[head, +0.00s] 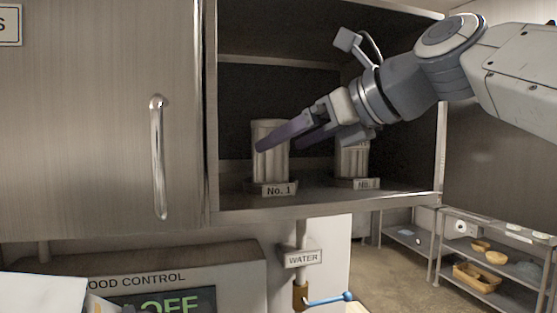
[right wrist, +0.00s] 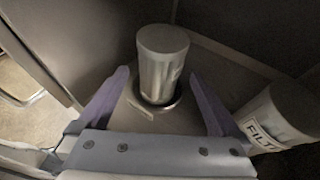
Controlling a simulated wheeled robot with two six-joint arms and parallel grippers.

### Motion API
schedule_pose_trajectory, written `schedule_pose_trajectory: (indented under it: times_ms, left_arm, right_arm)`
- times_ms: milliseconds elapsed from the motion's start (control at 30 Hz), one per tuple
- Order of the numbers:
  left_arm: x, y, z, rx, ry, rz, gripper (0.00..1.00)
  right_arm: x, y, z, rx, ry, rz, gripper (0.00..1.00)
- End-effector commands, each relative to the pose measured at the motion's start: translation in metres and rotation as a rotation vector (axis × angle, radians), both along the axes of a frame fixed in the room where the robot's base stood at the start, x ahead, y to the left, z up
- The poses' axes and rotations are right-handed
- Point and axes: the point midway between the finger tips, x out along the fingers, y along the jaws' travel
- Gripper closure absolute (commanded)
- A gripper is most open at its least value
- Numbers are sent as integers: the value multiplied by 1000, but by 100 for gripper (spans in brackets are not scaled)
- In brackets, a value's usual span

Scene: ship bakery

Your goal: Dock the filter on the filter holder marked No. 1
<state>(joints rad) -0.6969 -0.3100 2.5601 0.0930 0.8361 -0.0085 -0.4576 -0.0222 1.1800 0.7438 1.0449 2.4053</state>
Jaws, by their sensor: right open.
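A pale ribbed cylindrical filter (head: 268,132) stands upright on the holder whose plate reads No. 1 (head: 279,190), inside the open cabinet. In the right wrist view this filter (right wrist: 162,62) stands with its foot in a round metal seat. My right gripper (head: 280,146) is open, reaching in from the right, with its near purple finger across the filter's front. In the wrist view the two fingers lie on either side of the filter, with gaps showing. The far finger is partly hidden in the head view. My left gripper does not show.
A second filter (head: 352,160) stands on the right-hand holder, under my wrist; it shows close by in the wrist view (right wrist: 275,112). A closed door with a handle (head: 158,157) is on the left. A WATER valve (head: 328,300) sits below, shelves (head: 490,262) at right.

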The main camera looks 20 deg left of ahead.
Motion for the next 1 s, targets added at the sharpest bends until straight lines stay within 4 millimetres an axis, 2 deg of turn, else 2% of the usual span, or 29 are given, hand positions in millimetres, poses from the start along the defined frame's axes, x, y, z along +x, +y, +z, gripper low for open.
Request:
schedule_pose_trajectory:
  times_ms: [100, 200, 433, 767, 1000]
  left_arm:
    - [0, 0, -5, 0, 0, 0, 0]
    - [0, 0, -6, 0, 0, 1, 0]
    - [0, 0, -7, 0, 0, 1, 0]
    - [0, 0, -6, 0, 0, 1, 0]
    - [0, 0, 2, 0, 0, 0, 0]
  right_arm:
    - [-7, -19, 8, 1, -3, -3, 0]
    - [-12, -27, 12, 1, -1, -2, 0]
    - [-16, -34, 15, -1, 1, 1, 0]
    - [-14, -29, 14, 0, 2, 1, 0]
    - [-1, 0, 1, -2, 5, 5, 0]
